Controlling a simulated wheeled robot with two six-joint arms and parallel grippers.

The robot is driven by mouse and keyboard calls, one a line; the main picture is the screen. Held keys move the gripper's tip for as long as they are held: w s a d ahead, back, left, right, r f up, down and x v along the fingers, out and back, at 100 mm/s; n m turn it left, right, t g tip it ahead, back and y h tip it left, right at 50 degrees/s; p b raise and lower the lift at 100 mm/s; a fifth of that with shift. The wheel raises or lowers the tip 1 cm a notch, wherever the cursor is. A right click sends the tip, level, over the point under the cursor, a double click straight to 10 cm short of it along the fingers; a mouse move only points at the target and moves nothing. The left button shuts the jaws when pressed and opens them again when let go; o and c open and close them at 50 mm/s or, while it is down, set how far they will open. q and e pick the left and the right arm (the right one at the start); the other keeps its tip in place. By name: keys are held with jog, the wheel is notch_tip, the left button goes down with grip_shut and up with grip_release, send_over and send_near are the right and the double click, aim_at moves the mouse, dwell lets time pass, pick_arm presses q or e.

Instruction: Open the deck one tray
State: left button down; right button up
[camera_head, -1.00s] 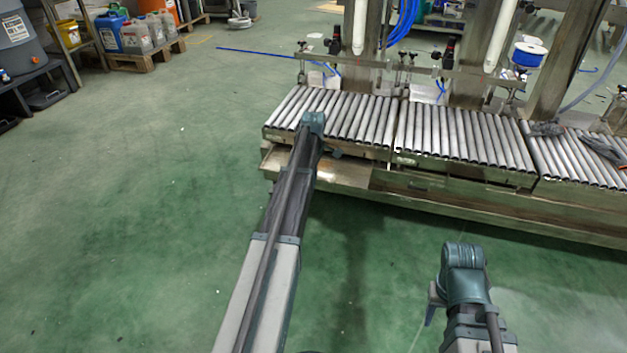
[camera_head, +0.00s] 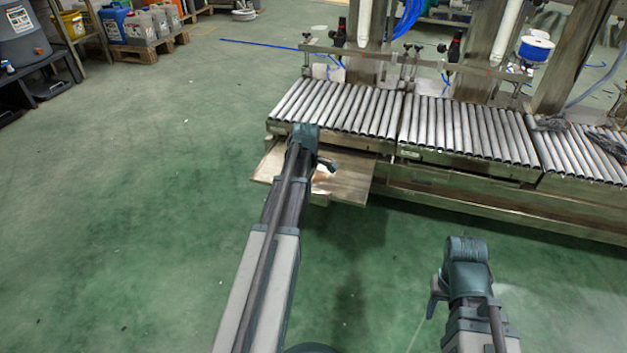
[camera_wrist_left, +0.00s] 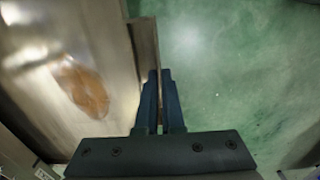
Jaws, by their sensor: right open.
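The deck one tray (camera_head: 349,187) is a flat metal tray under the leftmost roller deck (camera_head: 335,107). It sticks out from beneath the rollers toward me, and my left arm hides part of it. The left wrist view shows its metal inside and its front wall (camera_wrist_left: 146,42), with a brown patch (camera_wrist_left: 82,88) inside. My left gripper (camera_wrist_left: 158,76) has its two fingers close together at the front wall, with the wall's edge running between them. My right gripper (camera_head: 433,305) is open and empty over the floor at the lower right, apart from the conveyor; it is partly hidden.
More roller decks (camera_head: 465,128) continue to the right, with dark gloves (camera_head: 606,143) on the far one. Metal posts and a blue spool (camera_head: 534,49) stand behind. Green floor (camera_head: 130,210) is clear in front and to the left. Canisters (camera_head: 140,27) stand on pallets at the back left.

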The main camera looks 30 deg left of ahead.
pick_arm(q)
jog(key=shift+s+d, duration=0.15)
jog(key=shift+s, duration=0.3)
jog(key=c, duration=1)
grip_release()
jog(key=shift+c, duration=0.2)
jog(key=shift+r, duration=0.1)
notch_tip(320, 180, up, 14)
jog(key=p, duration=1.3)
jog(key=shift+f+p, duration=0.2)
jog(key=shift+p, duration=0.2)
